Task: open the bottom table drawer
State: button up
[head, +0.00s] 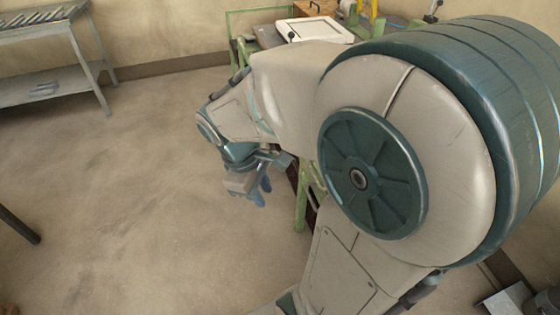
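The green-framed table (301,205) stands behind my arm, which covers most of it. A green leg shows just right of my gripper, with dark brown parts beside it. I cannot tell whether these belong to a drawer. The bottom drawer and its handle cannot be made out. My gripper (262,192) hangs in front of the table's left side, with its blue-grey fingers pointing downward. I see nothing held in it, but the gap between the fingers is not clear at this size.
A white flat panel with a dark knob (312,31), a wooden box (316,8) and yellow parts (367,9) are on the table's far end. A grey metal shelf table (50,60) stands at the back left. The floor left of my gripper is clear.

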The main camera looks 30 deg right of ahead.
jog(key=w+d+f+n+g+h+b, duration=0.2)
jog(key=w+d+f+n+h+b, duration=0.1)
jog(key=f+n, duration=0.35)
jog(key=w+d+f+n+g+h+b, duration=0.2)
jog(key=w+d+f+n+h+b, duration=0.1)
jog(key=f+n, duration=0.3)
jog(key=n+t+h+b, duration=0.1)
jog(key=n+h+b, duration=0.55)
jog(key=n, duration=0.65)
send_near(311, 198)
jog(key=x, duration=0.3)
jog(key=b+x, duration=0.1)
jog(key=x, duration=0.2)
jog(key=b+x, duration=0.1)
jog(key=x, duration=0.3)
jog(key=shift+s+f, duration=0.1)
jog(key=shift+f, duration=0.2)
grip_shut()
